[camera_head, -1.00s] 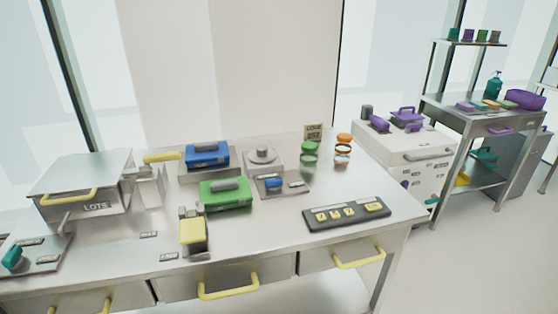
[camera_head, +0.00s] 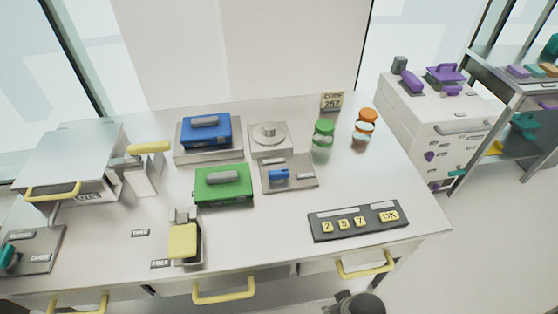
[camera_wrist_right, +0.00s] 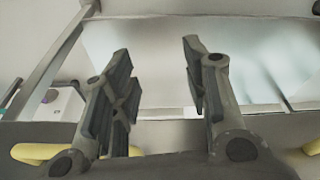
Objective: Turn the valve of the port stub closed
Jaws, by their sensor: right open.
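No part in view is legibly marked as the port stub, so I cannot tell which piece it is. A small blue handle (camera_head: 279,174) sits on a grey plate (camera_head: 305,182) mid-bench. A teal knob (camera_head: 8,257) sits on another labelled plate (camera_head: 46,245) at the far left, cut by the picture edge. My right gripper (camera_wrist_right: 157,55) is open and empty in the right wrist view, with the bench front and a yellow handle (camera_wrist_right: 40,153) behind it. Dark parts of my right arm show at the bottom of the head view. My left gripper is not in view.
The bench holds a blue case (camera_head: 206,138), green case (camera_head: 222,190), steel box (camera_head: 80,150), yellow-topped device (camera_head: 184,243) and keypad (camera_head: 358,220). Jars stand at the back right. A white cart (camera_head: 440,110) with purple handles stands right. Yellow drawer handles stick out in front.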

